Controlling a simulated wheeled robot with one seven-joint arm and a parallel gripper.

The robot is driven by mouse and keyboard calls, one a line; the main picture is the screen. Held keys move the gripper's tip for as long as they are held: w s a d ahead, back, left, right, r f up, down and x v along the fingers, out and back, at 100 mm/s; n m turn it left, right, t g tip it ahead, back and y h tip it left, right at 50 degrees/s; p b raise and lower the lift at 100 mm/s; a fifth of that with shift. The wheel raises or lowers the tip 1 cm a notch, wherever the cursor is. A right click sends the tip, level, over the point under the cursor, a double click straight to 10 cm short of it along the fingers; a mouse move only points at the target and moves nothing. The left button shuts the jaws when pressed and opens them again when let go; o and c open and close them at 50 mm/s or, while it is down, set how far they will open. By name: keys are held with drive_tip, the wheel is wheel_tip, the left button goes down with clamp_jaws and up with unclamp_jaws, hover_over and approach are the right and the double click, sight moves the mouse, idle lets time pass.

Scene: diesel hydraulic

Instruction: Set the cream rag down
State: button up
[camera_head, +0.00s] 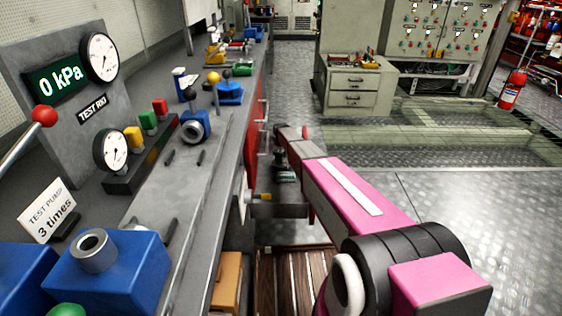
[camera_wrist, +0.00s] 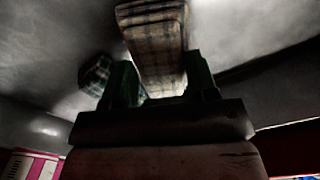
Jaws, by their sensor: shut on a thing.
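My gripper (camera_wrist: 163,88) shows in the wrist view, its two dark green fingers closed on a folded cream checked rag (camera_wrist: 153,40). The rag sticks out past the fingertips toward the top of the picture. A smaller checked cloth piece (camera_wrist: 97,75) shows beside the left finger; I cannot tell whether it is part of the same rag. In the head view, my pink arm reaches forward to the right of the bench. The rag cannot be made out clearly there.
The long grey workbench (camera_head: 190,190) runs along the left, with a bare strip near its edge. On it are a blue pump block (camera_head: 115,275), gauges (camera_head: 110,150), a test sign (camera_head: 48,210) and a blue vise (camera_head: 197,128). A drawer cabinet (camera_head: 355,90) stands ahead; floor to the right is clear.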

drive_tip(key=shift+f, duration=0.8)
drive_tip(key=o, duration=0.9)
drive_tip(key=shift+f, duration=0.1)
drive_tip(key=shift+c, duration=0.2)
wheel_tip(320, 180, up, 12)
